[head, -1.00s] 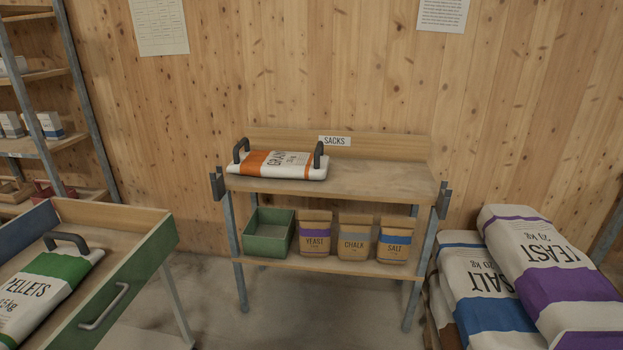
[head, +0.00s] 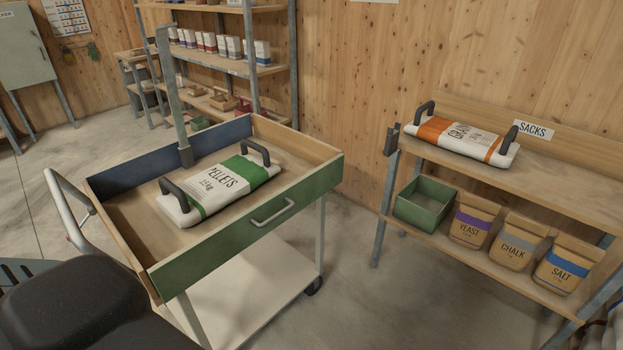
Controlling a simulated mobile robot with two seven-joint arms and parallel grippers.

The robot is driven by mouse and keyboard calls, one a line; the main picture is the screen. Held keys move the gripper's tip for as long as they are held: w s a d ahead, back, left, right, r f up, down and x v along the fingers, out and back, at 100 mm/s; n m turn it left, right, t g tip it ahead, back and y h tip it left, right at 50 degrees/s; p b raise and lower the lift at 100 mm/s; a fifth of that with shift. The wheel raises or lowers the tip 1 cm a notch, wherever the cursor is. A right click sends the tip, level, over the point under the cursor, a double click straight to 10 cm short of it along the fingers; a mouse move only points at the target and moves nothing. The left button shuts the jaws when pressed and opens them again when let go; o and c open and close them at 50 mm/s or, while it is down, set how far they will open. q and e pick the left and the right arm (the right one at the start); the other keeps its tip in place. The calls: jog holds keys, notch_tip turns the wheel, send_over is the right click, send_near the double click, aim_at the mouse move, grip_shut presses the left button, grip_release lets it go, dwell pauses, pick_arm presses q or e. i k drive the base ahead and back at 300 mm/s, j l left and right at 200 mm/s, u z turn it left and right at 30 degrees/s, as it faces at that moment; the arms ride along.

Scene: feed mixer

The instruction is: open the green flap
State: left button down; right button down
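The green flap (head: 243,235) is the front side panel of a wheeled cart's tray. It stands upright, its top edge about level with the neighbouring walls, so it is shut. A grey bar handle (head: 273,212) is fixed on its outer face. Inside the tray lies a white and green pellets sack (head: 222,185) with two dark handles. Neither of my grippers shows in the head view, and nothing touches the flap.
A grey post (head: 173,95) rises at the cart's blue wall (head: 145,163); a push bar (head: 68,208) is on the left. The sacks bench (head: 560,185) holds a grain sack (head: 462,140), with a green box (head: 425,203) below. Floor between cart and bench is clear.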

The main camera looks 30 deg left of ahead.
aim_at(174, 275)
jog(key=u, duration=1.25)
